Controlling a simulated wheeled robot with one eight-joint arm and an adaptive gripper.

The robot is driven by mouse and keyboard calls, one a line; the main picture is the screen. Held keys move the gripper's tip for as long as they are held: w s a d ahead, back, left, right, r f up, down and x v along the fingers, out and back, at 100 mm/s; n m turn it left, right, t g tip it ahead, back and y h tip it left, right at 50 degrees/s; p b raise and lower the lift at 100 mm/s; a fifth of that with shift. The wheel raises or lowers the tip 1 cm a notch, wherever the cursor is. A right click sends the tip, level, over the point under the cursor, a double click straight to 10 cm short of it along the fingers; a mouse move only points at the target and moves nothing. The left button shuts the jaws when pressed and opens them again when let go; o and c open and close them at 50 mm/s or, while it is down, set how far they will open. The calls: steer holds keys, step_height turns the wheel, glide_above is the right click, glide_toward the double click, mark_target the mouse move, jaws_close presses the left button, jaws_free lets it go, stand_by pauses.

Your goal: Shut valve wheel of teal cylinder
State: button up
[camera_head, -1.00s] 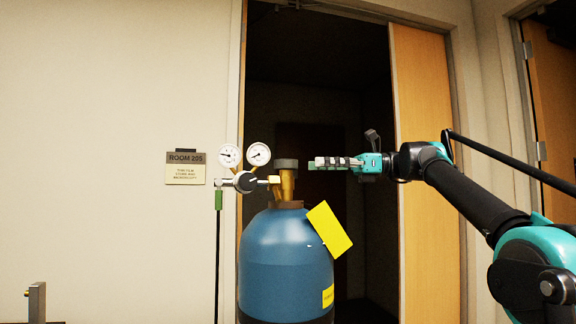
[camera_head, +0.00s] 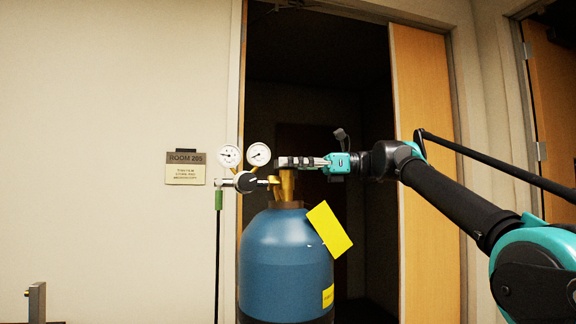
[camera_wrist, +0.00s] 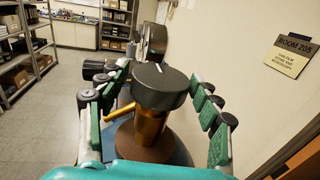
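The teal cylinder (camera_head: 285,255) stands upright in front of the doorway, with a brass valve (camera_head: 287,186) on top. Its dark round valve wheel (camera_wrist: 160,87), with a white mark on top, shows in the wrist view. My gripper (camera_head: 283,162) reaches in level from the right at the height of the wheel and hides it in the head view. In the wrist view my gripper (camera_wrist: 165,95) is open, with one finger on each side of the wheel. Gaps show between the fingers and the wheel, so it does not look clamped.
Two pressure gauges (camera_head: 244,156) and a regulator (camera_head: 245,182) sit left of the valve. A green-ended hose (camera_head: 218,200) hangs beside them. A yellow tag (camera_head: 329,228) hangs on the cylinder's right shoulder. The door (camera_head: 425,170) stands to the right. Shelves (camera_wrist: 25,45) are far off.

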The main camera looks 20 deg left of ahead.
steer(key=c, duration=0.8)
steer(key=shift+t, duration=0.3)
steer(key=m+t, duration=0.1)
steer(key=t, duration=0.1)
steer(key=m+t+y, duration=0.1)
steer(key=m+t, duration=0.1)
steer(key=shift+s+m+t, duration=0.2)
steer(key=shift+m+t, duration=0.1)
steer(key=shift+t, duration=0.1)
steer(key=shift+m+t, duration=1.1)
steer(key=shift+t, duration=1)
steer(key=shift+w, duration=0.1)
steer(key=o, duration=1.2)
steer(key=shift+c, duration=0.2)
